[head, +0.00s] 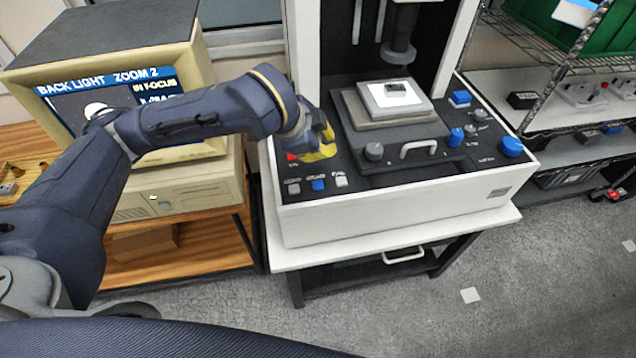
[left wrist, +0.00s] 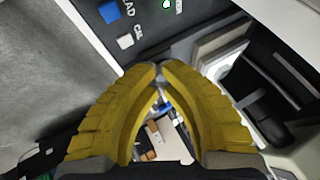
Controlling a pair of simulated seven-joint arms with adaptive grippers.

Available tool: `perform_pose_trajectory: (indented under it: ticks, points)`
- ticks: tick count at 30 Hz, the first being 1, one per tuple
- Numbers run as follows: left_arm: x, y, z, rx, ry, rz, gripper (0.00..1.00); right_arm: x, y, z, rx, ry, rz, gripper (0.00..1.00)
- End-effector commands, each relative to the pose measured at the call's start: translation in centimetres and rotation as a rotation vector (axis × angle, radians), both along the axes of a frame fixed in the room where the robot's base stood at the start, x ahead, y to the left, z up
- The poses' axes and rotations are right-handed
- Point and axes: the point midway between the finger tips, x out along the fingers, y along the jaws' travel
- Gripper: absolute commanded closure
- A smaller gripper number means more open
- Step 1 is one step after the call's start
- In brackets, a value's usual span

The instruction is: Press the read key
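The read key is a blue square key (head: 318,185) on the front left of the dark machine panel, between a grey key and a white key. In the left wrist view the blue key (left wrist: 109,12) is at the upper left, its label partly cut to "AD". The white key (left wrist: 125,41) labelled "CAL" is beside it. My left gripper (head: 322,150) has yellow fingers and hovers over the panel's left side, behind the blue key and apart from it. In the wrist view its fingertips (left wrist: 159,66) meet, with nothing held. My right gripper is not in view.
A raised stage (head: 400,125) with a handle stands right of the gripper, under the vertical column. A red part (head: 292,156) shows beside the gripper. Blue and grey knobs are on the panel's right. A monitor (head: 120,95) stands at left, behind my arm.

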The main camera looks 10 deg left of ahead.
Motion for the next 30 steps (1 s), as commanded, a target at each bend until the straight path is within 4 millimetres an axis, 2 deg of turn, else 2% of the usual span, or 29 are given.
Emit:
perform_pose_trajectory:
  ticks: [6, 11, 24, 30]
  points:
    - [0.0, 0.0, -0.2, -0.002, 0.001, 0.000, 1.00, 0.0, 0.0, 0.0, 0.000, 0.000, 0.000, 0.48]
    - [0.0, 0.0, -1.1, -0.003, 0.002, 0.001, 1.00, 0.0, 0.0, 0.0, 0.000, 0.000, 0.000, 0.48]
    - [-0.1, 0.0, -6.1, -0.002, 0.004, 0.001, 1.00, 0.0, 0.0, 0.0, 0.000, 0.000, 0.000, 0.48]
    - [0.0, 0.0, -7.7, -0.001, 0.002, 0.001, 1.00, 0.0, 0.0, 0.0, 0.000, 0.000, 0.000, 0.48]
